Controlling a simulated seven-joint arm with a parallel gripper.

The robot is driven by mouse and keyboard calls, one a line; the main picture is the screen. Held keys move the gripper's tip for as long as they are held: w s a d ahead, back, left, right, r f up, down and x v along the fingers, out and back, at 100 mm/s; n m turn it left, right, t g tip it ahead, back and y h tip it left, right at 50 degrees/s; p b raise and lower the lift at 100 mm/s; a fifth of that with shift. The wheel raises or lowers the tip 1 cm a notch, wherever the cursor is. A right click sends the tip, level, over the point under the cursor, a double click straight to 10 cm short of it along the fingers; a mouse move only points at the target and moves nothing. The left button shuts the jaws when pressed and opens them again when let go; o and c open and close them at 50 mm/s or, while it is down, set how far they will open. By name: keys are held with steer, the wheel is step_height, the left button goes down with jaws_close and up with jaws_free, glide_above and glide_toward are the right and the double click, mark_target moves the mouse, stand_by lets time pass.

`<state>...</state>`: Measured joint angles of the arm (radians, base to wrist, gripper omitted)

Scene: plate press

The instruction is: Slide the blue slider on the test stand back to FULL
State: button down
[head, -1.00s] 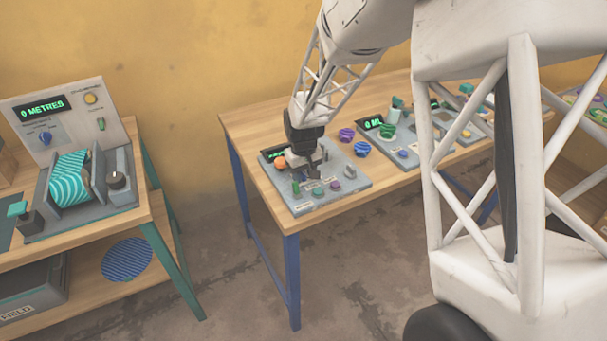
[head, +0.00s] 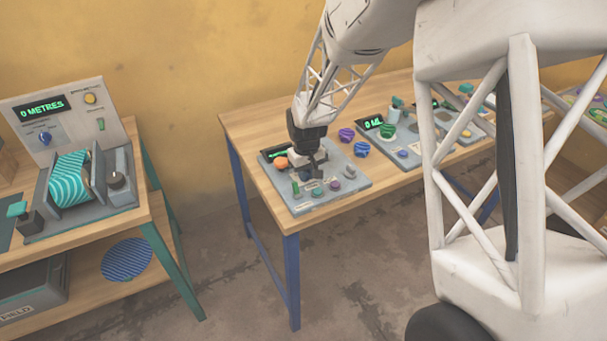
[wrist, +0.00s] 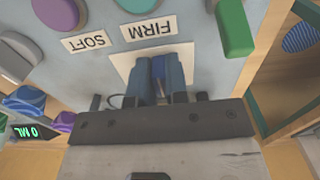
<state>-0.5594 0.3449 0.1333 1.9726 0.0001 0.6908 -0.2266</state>
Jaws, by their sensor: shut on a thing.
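The test stand (head: 345,187) is a grey panel with a small green display, lying at the left end of the middle table. My gripper (head: 312,172) reaches down over it. In the wrist view my gripper (wrist: 158,82) is shut on the blue slider (wrist: 158,67), whose blue body shows between the two fingers. The slider sits on a pale plate on the panel. Labels FIRM (wrist: 148,29) and SOFT (wrist: 86,43) are readable beside it. I see no FULL mark. The fingers hide most of the slider and part of its track.
An orange knob (head: 281,163) is left of my gripper. Purple (wrist: 57,12), teal (wrist: 150,5) and green (wrist: 234,28) controls surround the slider. Striped knobs (head: 362,149) and another panel (head: 402,158) stand to the right. A separate bench with a METRES display (head: 42,107) is at left.

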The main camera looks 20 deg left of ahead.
steer(key=shift+w+d, duration=1)
steer(key=shift+w, duration=0.05)
steer(key=c, duration=1.1)
jaws_free()
steer(key=shift+r, duration=0.1)
steer(key=shift+r, duration=3.85)
steer(key=shift+d, duration=0.1)
